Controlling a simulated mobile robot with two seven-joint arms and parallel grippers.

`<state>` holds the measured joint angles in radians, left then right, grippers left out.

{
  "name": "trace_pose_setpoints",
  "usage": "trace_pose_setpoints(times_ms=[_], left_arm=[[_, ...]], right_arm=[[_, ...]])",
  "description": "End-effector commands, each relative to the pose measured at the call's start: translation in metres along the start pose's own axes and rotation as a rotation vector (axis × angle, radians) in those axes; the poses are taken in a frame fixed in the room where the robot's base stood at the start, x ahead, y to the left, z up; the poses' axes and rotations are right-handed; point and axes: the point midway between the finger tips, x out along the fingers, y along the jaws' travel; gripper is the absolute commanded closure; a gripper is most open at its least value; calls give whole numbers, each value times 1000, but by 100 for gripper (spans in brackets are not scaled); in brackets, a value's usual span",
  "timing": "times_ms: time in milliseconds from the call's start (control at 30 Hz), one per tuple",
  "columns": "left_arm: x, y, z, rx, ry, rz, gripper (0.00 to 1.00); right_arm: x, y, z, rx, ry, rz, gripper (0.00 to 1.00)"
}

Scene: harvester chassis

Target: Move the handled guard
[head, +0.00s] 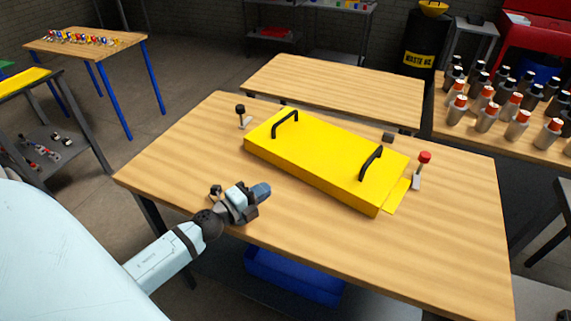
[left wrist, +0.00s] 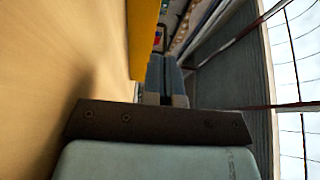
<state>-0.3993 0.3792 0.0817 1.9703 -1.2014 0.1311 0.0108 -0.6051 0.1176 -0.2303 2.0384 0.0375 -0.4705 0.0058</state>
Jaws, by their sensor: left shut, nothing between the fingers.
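The handled guard (head: 325,165) is a long yellow box-like cover with two black handles, the left handle (head: 285,122) and the right handle (head: 371,162). It lies on the wooden table (head: 440,255) in the head view. Its yellow side (left wrist: 143,40) shows at the top of the left wrist view. My left gripper (head: 262,190) is in front of the guard's near long side, apart from it and low by the table top. It is shut and empty. In the left wrist view its fingers (left wrist: 165,75) are together. My right gripper is not in view.
A black-knobbed clamp (head: 241,115) stands beyond the guard's left end, a red-knobbed clamp (head: 421,168) at its right end. A flat yellow piece (head: 397,196) lies beside that end. A blue bin (head: 293,275) is under the table. The table's front right is clear.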

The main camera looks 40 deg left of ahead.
Motion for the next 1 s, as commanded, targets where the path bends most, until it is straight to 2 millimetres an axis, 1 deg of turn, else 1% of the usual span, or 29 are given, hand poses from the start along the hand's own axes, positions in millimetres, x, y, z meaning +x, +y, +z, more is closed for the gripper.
trace_pose_setpoints(times_ms=[33, 200, 333, 400, 500, 633, 1000], left_arm=[[12, -3, 0, 2, 0, -2, 100], [50, -4, 0, 2, 0, -3, 100], [76, -3, 0, 1, 0, -2, 100], [84, 0, 9, 1, -3, -1, 100], [93, 1, 18, 1, -1, 0, 100], [100, 1, 26, 1, -1, 0, 100], [102, 0, 28, -1, 0, 0, 100]], right_arm=[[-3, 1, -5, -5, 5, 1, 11], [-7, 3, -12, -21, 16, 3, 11], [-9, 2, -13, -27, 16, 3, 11], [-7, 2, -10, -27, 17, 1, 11], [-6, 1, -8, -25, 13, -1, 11], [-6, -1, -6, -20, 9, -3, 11], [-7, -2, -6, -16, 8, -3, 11]])
